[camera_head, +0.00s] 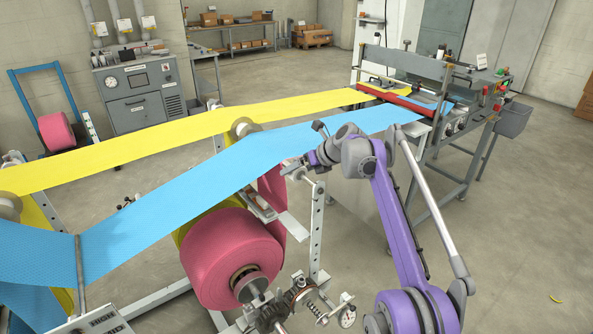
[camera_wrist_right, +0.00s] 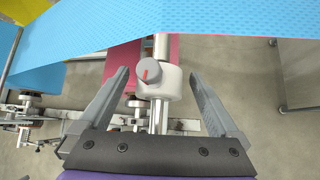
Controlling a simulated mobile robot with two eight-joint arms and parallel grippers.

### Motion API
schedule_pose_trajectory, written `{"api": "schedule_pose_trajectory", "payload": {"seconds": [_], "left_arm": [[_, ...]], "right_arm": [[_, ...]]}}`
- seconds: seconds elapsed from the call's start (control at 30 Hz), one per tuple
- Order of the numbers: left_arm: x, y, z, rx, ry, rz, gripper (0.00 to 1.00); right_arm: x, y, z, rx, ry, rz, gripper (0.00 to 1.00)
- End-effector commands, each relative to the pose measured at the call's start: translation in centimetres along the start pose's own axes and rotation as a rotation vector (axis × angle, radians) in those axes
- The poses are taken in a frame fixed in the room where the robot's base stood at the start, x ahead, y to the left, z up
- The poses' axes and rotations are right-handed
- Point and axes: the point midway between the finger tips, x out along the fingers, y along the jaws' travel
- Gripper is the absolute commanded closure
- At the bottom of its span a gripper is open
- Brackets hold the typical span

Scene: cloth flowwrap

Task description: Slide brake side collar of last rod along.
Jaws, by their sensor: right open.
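In the right wrist view a white collar (camera_wrist_right: 172,83) sits around a pale metal rod (camera_wrist_right: 161,47). The collar carries a grey knob (camera_wrist_right: 150,71) with a red mark. My right gripper (camera_wrist_right: 158,76) is open, with one finger on each side of the collar and a visible gap to both. My left gripper is not in view.
A blue web (camera_head: 170,197) and a yellow web (camera_head: 150,139) run across to a machine (camera_head: 455,88) with a red bar (camera_head: 400,98).

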Motion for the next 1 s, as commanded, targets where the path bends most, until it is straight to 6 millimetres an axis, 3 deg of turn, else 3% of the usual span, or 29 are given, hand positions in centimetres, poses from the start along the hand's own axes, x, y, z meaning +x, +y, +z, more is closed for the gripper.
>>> {"api": "schedule_pose_trajectory", "payload": {"seconds": [0.17, 0.47, 1.0], "left_arm": [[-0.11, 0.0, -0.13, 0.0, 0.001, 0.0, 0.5], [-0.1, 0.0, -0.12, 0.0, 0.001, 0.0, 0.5], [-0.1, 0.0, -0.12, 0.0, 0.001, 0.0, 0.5]], "right_arm": [[1.28, 0.02, 0.03, 0.0, 0.0, -0.001, 0.03], [1.46, 0.0, -0.01, 0.0, 0.0, -0.001, 0.04], [1.42, 0.02, 0.0, 0.0, 0.0, 0.0, 1.0]]}}
